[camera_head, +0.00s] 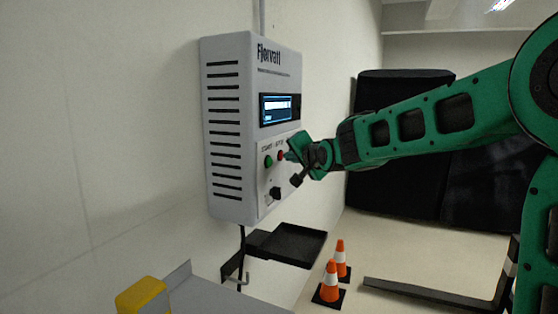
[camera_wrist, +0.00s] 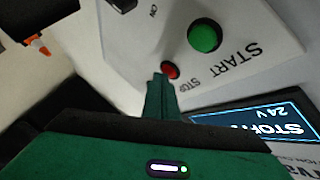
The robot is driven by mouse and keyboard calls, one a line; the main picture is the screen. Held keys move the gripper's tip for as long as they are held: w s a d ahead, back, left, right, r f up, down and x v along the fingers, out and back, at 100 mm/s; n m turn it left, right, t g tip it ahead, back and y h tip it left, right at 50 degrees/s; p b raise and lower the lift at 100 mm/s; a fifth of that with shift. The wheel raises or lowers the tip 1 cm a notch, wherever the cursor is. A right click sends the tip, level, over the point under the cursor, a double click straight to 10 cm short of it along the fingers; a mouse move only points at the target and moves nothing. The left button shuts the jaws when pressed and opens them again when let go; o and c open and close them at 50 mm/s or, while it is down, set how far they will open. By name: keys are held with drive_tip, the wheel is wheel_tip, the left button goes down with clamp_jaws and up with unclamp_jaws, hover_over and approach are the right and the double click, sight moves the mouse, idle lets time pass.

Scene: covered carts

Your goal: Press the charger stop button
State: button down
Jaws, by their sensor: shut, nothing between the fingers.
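The white charger box (camera_head: 225,130) is mounted on the wall, with a lit display (camera_head: 278,109) on its front. Its small red stop button (camera_head: 281,155) sits to the right of the green start button (camera_head: 268,161). In the wrist view the red stop button (camera_wrist: 170,71) lies just beyond the tip of my gripper (camera_wrist: 160,80), and the larger green start button (camera_wrist: 204,36) is to the upper right. My gripper (camera_head: 288,156) is shut and empty, with its tip at or very near the stop button. I cannot tell whether they touch.
A black knob (camera_head: 275,193) is below the buttons on the charger panel. A black tray (camera_head: 290,243) is below the box. Two orange-white cones (camera_head: 330,283) stand on the floor. Dark covered carts (camera_head: 400,190) are behind my arm.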

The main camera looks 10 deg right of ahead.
drive_tip(key=shift+s+d, duration=0.1)
drive_tip(key=shift+s, duration=0.05)
drive_tip(key=shift+s+d, duration=0.4)
drive_tip(key=shift+d, duration=0.15)
drive_tip(key=shift+s+d, duration=0.75)
drive_tip(key=shift+d, duration=0.3)
drive_tip(key=shift+s+d, duration=0.75)
drive_tip(key=shift+d, duration=0.25)
